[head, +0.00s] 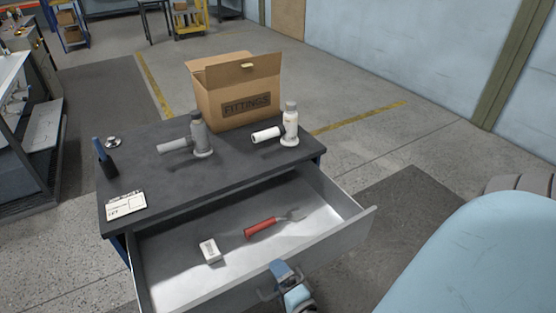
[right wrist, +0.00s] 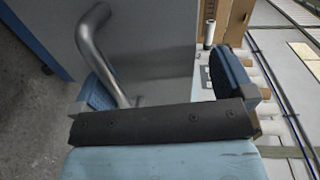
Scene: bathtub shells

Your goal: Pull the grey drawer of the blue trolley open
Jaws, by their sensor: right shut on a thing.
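The grey drawer (head: 363,216) of the blue trolley (head: 318,160) stands well open in the head view, its inside showing. A small white box (head: 209,251) and a red-handled fork-like tool (head: 262,228) lie in it. My right gripper (head: 284,275) is at the middle of the drawer front, shut on its metal bar handle (head: 266,294). In the right wrist view the bent handle (right wrist: 92,45) runs down between the blue finger pads (right wrist: 230,75); the grip itself is partly hidden by my gripper's body. My left gripper is not in view.
Bare floor (head: 400,145) lies right of the trolley. A rack (head: 30,140) stands at left.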

